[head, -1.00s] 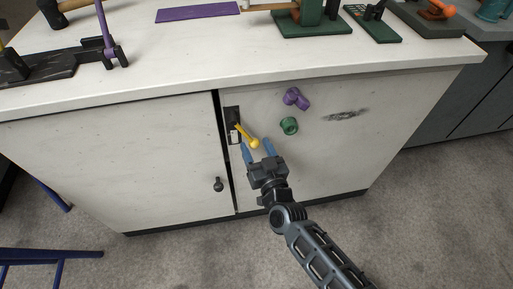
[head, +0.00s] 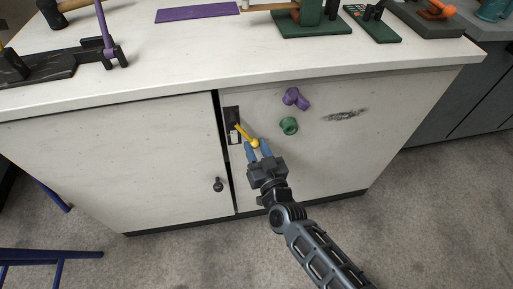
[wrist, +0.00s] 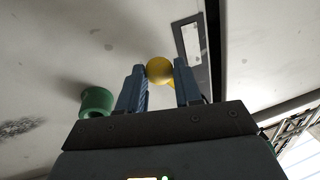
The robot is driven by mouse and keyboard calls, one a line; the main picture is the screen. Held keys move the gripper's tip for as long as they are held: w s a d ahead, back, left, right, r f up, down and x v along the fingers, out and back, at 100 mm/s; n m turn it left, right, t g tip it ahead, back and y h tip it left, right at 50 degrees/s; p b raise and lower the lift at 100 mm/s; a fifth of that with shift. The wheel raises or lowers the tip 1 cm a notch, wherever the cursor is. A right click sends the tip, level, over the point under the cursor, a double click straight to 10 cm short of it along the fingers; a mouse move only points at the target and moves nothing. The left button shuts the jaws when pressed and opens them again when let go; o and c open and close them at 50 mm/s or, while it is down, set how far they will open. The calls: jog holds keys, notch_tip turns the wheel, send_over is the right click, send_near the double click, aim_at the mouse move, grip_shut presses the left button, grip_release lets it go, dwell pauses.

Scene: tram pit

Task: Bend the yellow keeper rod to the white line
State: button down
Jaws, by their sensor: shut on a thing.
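The yellow keeper rod (head: 244,134) sticks out from a dark plate (head: 232,114) on the cabinet front and ends in a round knob. The knob (wrist: 160,70) also shows in the wrist view, between my blue fingertips. My gripper (head: 257,146) is shut on the knob end of the rod, with a finger on each side. A white patch (head: 234,138) lies on the lower part of the dark plate; it also shows in the wrist view (wrist: 191,45). I cannot tell whether this patch is the white line. The rod's shaft is mostly hidden behind the knob in the wrist view.
A green knob (head: 289,126) and a purple knob (head: 296,98) stick out from the door right of the rod. A dark round handle (head: 218,184) is on the left door. The worktop (head: 180,62) overhangs above, with tools on it.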

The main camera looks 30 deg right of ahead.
jog(key=shift+a+f+m, duration=0.15)
jog(key=shift+a+m, duration=0.05)
jog(key=shift+m, duration=0.1)
jog(key=a+m, duration=0.1)
jog(key=w+a+m+b, duration=0.1)
jog(key=m, duration=0.1)
jog(key=a+f+m+b, duration=0.1)
jog(key=a, duration=0.1)
jog(key=shift+w+f+t, duration=0.1)
jog(key=shift+w+t, duration=0.1)
jog(key=shift+t, duration=0.2)
jog(key=shift+a+m+h, duration=0.15)
jog(key=shift+m+h, duration=0.15)
jog(key=shift+m, duration=0.3)
jog(key=c, duration=0.8)
grip_release()
jog(key=shift+s+a+f, duration=0.1)
jog(key=shift+s+a, duration=0.1)
jog(key=shift+s, duration=1.05)
jog(key=shift+s+a+f, duration=0.1)
jog(key=shift+s+a, duration=0.15)
jog(key=shift+s, duration=1.05)
jog(key=shift+s+a, duration=0.2)
jog(key=shift+s, duration=1.05)
